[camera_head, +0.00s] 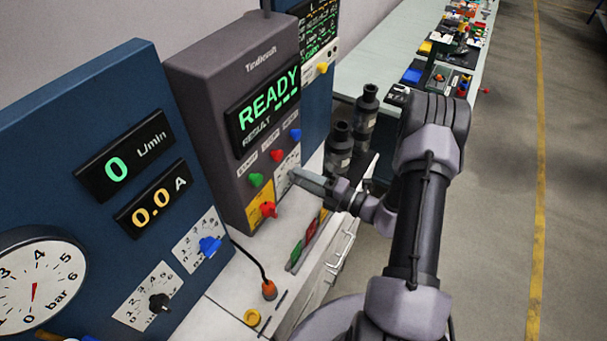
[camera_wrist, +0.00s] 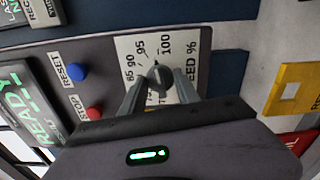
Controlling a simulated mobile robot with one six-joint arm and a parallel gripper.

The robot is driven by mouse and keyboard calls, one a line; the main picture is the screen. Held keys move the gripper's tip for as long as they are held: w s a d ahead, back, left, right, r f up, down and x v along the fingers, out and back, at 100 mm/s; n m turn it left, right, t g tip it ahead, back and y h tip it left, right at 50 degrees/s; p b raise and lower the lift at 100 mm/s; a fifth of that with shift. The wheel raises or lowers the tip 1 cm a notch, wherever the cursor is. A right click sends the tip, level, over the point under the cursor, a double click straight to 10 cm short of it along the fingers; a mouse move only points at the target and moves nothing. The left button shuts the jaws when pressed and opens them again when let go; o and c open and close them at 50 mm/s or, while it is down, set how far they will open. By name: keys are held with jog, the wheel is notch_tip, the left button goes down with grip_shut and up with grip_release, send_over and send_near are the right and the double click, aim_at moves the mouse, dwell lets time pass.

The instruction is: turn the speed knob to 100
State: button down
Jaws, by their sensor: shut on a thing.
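The speed knob (camera_wrist: 158,74) is dark and sits on a white plate (camera_wrist: 128,46) marked 85, 90, 95, 100 and SPEED %. Its tip points toward the top of the wrist view, around the 95 to 100 marks; the exact setting is hard to read. My gripper (camera_wrist: 160,84) is shut on the knob, one finger on each side. In the head view my gripper (camera_head: 296,176) reaches the plate on the grey tester box (camera_head: 215,110) from the right and hides most of the knob. The tester's display (camera_head: 264,108) reads READY in green.
Close by are a blue button (camera_head: 295,134), a red button (camera_head: 277,155), a green button (camera_head: 256,180) and a red knob on a yellow plate (camera_head: 268,210). Two dark pumps (camera_head: 340,145) stand behind my gripper. A blue panel (camera_head: 75,100) with a gauge is at the left.

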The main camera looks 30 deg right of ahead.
jog(key=shift+m+p, duration=0.3)
jog(key=shift+m, duration=0.4)
jog(key=c, duration=0.9)
grip_release()
jog(key=p+v, duration=0.1)
jog(key=v, duration=1.6)
jog(key=shift+s+d, duration=0.1)
jog(key=shift+s, duration=0.15)
